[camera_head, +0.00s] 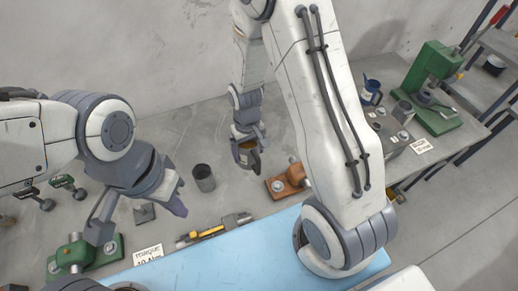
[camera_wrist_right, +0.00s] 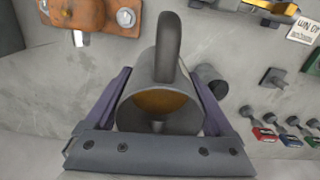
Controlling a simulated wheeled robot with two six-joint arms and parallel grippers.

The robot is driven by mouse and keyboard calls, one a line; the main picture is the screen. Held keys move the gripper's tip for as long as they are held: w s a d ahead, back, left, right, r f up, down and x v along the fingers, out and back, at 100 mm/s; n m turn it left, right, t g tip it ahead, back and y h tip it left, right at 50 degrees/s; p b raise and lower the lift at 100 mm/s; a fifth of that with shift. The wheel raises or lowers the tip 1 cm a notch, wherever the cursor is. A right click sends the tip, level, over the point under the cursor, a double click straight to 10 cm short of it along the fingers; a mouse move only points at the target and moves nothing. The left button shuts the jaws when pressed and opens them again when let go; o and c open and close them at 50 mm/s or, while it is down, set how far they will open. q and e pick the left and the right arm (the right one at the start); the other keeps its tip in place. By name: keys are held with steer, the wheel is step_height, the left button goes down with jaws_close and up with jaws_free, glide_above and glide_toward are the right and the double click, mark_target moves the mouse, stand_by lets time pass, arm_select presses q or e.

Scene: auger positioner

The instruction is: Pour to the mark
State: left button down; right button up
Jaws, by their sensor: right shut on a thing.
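My right gripper (camera_head: 246,140) is shut on a grey mug (camera_head: 247,158) and holds it above the bench. In the right wrist view the mug (camera_wrist_right: 158,98) sits between the purple-grey fingers, its dark handle towards the top, with amber-brown liquid inside. A dark grey cup (camera_head: 204,178) stands on the bench to the left of the held mug, apart from it. It also shows in the right wrist view (camera_wrist_right: 211,82), partly behind the right finger. No mark can be made out on it. My left gripper (camera_head: 138,218) is open and empty, left of the cup.
An orange-brown clamp block (camera_head: 288,181), a yellow-and-grey tool (camera_head: 205,234) and a green fixture (camera_head: 78,254) lie near the blue mat (camera_head: 235,262). A blue jug (camera_head: 371,92) and a green press (camera_head: 433,85) stand at the right. Clear bench surrounds the cup.

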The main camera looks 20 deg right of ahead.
steer(key=a+f+n+b, duration=0.3)
steer(key=a+b, duration=0.2)
steer(key=a, duration=0.7)
steer(key=shift+s+f+n, duration=0.2)
steer(key=shift+s+n, duration=0.1)
step_height(320, 180, down, 6)
steer(key=g+b, duration=0.1)
steer(key=b, duration=0.2)
steer(key=shift+s, duration=0.25)
stand_by(0.4)
steer(key=shift+s+d+r+g+h+p, duration=0.1)
steer(key=shift+r+g+h+p, duration=0.15)
steer(key=shift+h+p, duration=0.2)
